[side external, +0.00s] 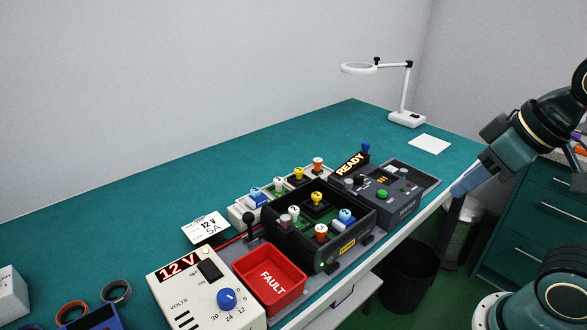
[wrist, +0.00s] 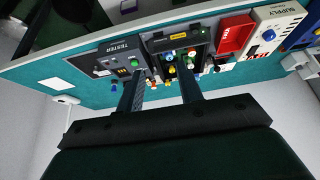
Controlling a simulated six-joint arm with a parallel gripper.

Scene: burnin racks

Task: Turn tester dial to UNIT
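The tester (side external: 403,209) is a dark grey box at the right end of the row of units, with a lit READY display (side external: 350,164), a green button (side external: 382,194) and small knobs on top. It also shows in the wrist view (wrist: 105,60). Which knob is its dial, and its setting, are too small to tell. My gripper (side external: 466,182) hangs in the air to the right of the tester, past the table's front edge. In the wrist view my gripper (wrist: 160,76) has its two fingers wide apart with nothing held between them.
A black rack (side external: 345,247) with coloured-top units stands left of the tester. Beyond it are a red FAULT bin (side external: 270,280) and a supply (side external: 200,300) reading 12 V with a blue dial (side external: 227,299). A magnifier lamp (side external: 404,115) and white paper (side external: 430,144) are at the back right.

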